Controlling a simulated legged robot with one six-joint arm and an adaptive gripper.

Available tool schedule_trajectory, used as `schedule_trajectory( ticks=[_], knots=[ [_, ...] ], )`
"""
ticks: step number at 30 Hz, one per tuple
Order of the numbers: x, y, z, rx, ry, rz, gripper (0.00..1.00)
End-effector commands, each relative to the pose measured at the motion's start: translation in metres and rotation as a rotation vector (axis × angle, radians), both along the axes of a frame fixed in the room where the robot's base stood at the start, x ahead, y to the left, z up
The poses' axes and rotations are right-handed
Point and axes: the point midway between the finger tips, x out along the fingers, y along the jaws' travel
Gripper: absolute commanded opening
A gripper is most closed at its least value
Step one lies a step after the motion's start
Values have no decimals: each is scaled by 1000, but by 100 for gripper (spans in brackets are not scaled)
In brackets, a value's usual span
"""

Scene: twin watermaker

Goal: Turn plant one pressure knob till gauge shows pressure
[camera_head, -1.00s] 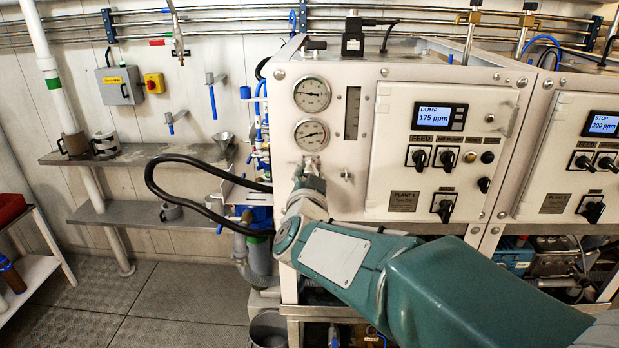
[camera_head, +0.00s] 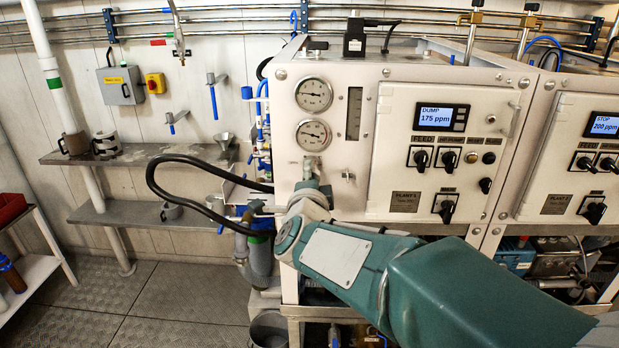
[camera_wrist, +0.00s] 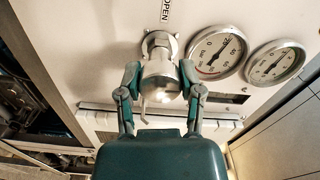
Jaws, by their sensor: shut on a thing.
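The plant one pressure knob (camera_wrist: 162,85) is a silver round knob on a short stem in the white panel. In the wrist view my gripper (camera_wrist: 160,74) has one finger on each side of it and is shut on it. In the head view my gripper (camera_head: 311,178) is at the panel below the gauges, and its wrist hides most of the knob. The lower round gauge (camera_head: 312,135) has its needle toward the left. It also shows in the wrist view (camera_wrist: 218,53). The upper gauge (camera_head: 313,95) also has its needle toward the left.
The plant one panel (camera_head: 400,190) has a display (camera_head: 441,117) reading DUMP 175 ppm and several black switches. A clear flow tube (camera_head: 353,113) stands right of the gauges. A black hose (camera_head: 155,195) loops to the left. Shelves (camera_head: 125,212) line the left wall.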

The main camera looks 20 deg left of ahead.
Motion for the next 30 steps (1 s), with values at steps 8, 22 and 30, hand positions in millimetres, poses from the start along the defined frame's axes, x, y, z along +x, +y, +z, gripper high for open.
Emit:
schedule_trajectory(
  ticks=[8, 22, 30],
  knots=[
    [1, -2, 0, 248, 58, -3, 1],
    [1, -3, -2, 533, 131, -5, 1],
    [1, -4, -4, 585, 147, -5, 1]
  ],
)
